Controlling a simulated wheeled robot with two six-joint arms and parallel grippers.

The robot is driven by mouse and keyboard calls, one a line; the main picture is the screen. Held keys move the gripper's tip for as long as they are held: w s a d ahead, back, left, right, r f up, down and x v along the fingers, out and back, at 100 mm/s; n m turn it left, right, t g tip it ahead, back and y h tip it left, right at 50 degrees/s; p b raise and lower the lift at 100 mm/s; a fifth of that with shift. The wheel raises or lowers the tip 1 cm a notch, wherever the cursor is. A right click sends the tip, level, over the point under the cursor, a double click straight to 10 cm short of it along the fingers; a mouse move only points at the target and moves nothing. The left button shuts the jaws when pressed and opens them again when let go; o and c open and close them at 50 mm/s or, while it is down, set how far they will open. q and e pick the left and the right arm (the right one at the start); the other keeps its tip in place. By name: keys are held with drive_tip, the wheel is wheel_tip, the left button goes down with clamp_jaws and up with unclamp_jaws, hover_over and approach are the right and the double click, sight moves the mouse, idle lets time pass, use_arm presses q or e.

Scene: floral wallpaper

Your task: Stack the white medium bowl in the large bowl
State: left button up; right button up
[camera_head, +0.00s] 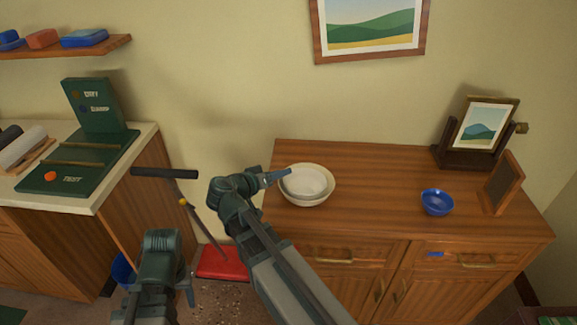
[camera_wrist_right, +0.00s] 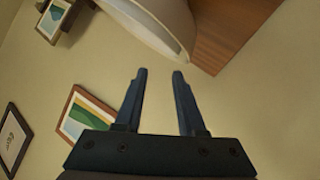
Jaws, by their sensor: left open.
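The white medium bowl (camera_head: 306,180) sits upright inside the cream large bowl (camera_head: 308,202), near the left side of the wooden cabinet top. My right gripper (camera_head: 284,175) is at the left rim of the bowls. In the right wrist view its two fingers (camera_wrist_right: 158,75) are apart with nothing between them, and a pale bowl (camera_wrist_right: 155,25) is just beyond the tips. I cannot tell if they touch it. My left gripper (camera_head: 161,243) is low at the left, away from the bowls; it is open.
A small blue bowl (camera_head: 437,202) stands at the right of the wooden cabinet top (camera_head: 370,205), near a picture on a dark stand (camera_head: 480,135) and a small upright board (camera_head: 503,183). The cabinet top between the bowls is clear. A counter with a green box (camera_head: 92,105) is at the left.

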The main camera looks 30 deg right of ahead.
drive_tip(key=s+a+f+n+g+y, duration=0.3)
drive_tip(key=s+a+f+n+y, duration=0.2)
drive_tip(key=s+a, duration=0.3)
drive_tip(key=s+a+f+n+g+y+p, duration=0.1)
drive_tip(key=s+a+f+n+g+y, duration=0.1)
drive_tip(key=s+a+f+n+y, duration=0.3)
drive_tip(key=s+a+f+y, duration=0.1)
drive_tip(key=s+a, duration=0.3)
drive_tip(key=a, duration=0.6)
drive_tip(key=shift+s+a+f+g, duration=0.2)
drive_tip(key=shift+a+f+g, duration=0.2)
drive_tip(key=shift+f, duration=0.15)
wheel_tip(320, 180, up, 9)
drive_tip(key=p, duration=0.9)
drive_tip(key=shift+r+p, duration=0.15)
drive_tip(key=shift+p, duration=0.2)
drive_tip(key=shift+d, duration=0.1)
